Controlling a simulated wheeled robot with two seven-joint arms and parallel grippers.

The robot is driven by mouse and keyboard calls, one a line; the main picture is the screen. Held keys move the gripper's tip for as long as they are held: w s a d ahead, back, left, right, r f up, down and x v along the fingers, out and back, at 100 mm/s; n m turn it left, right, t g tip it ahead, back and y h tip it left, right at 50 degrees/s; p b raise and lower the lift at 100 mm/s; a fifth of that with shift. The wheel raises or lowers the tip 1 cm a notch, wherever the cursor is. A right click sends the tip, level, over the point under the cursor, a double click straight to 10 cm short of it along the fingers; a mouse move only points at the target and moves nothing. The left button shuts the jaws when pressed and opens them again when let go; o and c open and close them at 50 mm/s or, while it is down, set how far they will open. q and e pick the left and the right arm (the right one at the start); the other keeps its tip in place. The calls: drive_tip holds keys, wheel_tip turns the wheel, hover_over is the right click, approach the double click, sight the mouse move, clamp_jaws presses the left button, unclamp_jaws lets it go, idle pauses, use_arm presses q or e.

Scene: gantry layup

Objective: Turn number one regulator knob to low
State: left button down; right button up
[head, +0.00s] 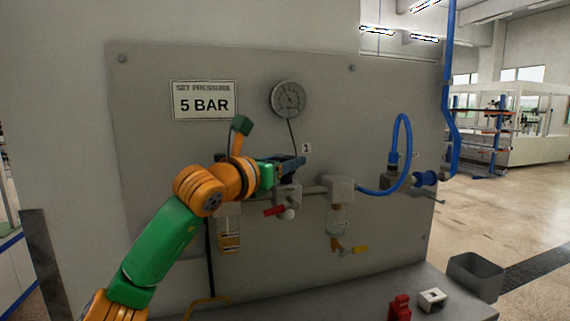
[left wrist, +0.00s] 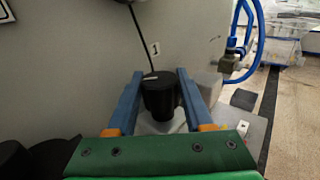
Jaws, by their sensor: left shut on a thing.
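The regulator knob is a black cylinder (left wrist: 158,94) with a pale mark on its top, seen in the left wrist view beside a small label "1" (left wrist: 155,48). My left gripper (left wrist: 160,88) has its two blue fingers on either side of the knob and is shut on it. In the head view the left gripper (head: 290,166) is at the regulator on the panel, and its fingers hide most of the knob. A round pressure gauge (head: 289,99) is above the regulator. My right gripper is not in view.
A "5 BAR" sign (head: 204,100) is on the grey panel (head: 330,85). A red lever (head: 274,210) is below the regulator. A blue hose (head: 404,150) loops at right. A grey bin (head: 474,276), red block (head: 399,308) and pale block (head: 432,299) are at lower right.

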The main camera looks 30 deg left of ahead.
use_arm(q)
drive_tip(key=n+y+b, duration=0.2)
drive_tip(key=n+y, duration=0.1)
drive_tip(key=y, duration=0.2)
drive_tip(key=shift+d+g, duration=0.1)
drive_tip(key=shift+g, duration=0.3)
drive_tip(key=n+g+y+b, duration=0.2)
drive_tip(key=n+y, duration=0.1)
drive_tip(key=y, duration=0.1)
drive_tip(key=n+g+y, duration=0.1)
drive_tip(key=n+y, duration=0.1)
drive_tip(key=shift+r+y, duration=0.15)
drive_tip(key=shift+y, duration=0.15)
drive_tip(key=shift+r+n+g+y, duration=0.1)
drive_tip(key=shift+n+g+y, duration=0.3)
drive_tip(key=shift+g, duration=0.3)
drive_tip(key=shift+r+n+g+y+p, duration=0.1)
drive_tip(key=shift+n+g+y+p, duration=0.4)
drive_tip(key=shift+g, duration=0.1)
drive_tip(key=n+g+y+p, duration=0.1)
drive_tip(key=n+g+p, duration=0.1)
drive_tip(key=p, duration=0.3)
drive_tip(key=n+g+y+p, duration=0.2)
drive_tip(key=g+p, duration=0.2)
drive_tip(key=p, duration=0.1)
drive_tip(key=shift+r, duration=0.1)
drive_tip(key=shift+f+n+g+y+p, duration=0.35)
drive_tip(key=shift+n+g+p, duration=0.4)
drive_tip(key=shift+p, duration=0.55)
drive_tip(key=shift+f, duration=0.1)
